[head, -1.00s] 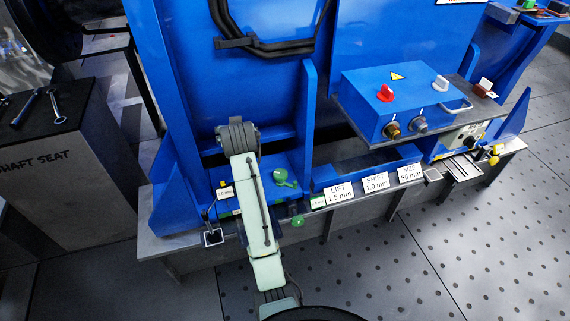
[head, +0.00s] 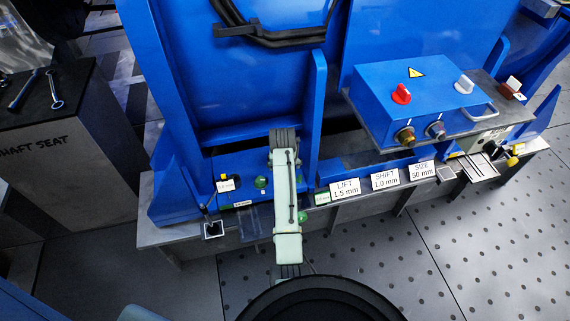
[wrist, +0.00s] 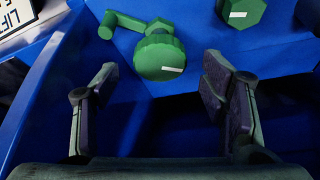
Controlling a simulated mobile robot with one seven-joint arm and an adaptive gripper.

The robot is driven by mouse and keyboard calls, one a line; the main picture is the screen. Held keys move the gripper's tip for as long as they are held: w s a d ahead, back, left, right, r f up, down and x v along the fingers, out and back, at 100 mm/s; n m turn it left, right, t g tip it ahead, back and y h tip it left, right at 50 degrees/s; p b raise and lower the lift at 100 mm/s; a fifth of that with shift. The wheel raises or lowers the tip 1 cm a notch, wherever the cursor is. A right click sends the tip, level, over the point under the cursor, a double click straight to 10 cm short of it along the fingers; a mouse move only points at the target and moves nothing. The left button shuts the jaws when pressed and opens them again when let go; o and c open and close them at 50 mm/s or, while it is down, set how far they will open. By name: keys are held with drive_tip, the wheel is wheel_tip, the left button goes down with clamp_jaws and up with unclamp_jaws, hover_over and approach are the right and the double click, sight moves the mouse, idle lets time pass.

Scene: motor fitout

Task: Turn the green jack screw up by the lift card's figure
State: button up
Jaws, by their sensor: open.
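In the wrist view a round green knob (wrist: 158,60) with a ribbed edge and a white mark lies ahead, with a green crank-like handle (wrist: 123,20) beside it. A green hex head (wrist: 242,12), also with a white mark, is at the upper right. My gripper (wrist: 160,76) is open and empty, one finger on each side below the round knob, apart from it. In the head view my arm hides the gripper; green parts show left of it (head: 260,183) and right of it (head: 303,216). The lift card (head: 345,189) reads "LIFT 1.5 mm".
Cards reading "SHIFT 1.0 mm" (head: 385,179) and "SIZE 50 mm" (head: 422,171) stand along the bench edge. A blue control box (head: 430,95) with red and white knobs is to the right. A blue upright plate (head: 316,110) rises close by my arm.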

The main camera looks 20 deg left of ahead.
drive_tip(key=shift+x, duration=1)
drive_tip(key=shift+w, duration=0.1)
drive_tip(key=c, duration=1.1)
drive_tip(key=shift+r, duration=0.1)
drive_tip(key=shift+c, duration=0.2)
drive_tip(key=shift+a+m, duration=0.1)
drive_tip(key=shift+m, duration=0.3)
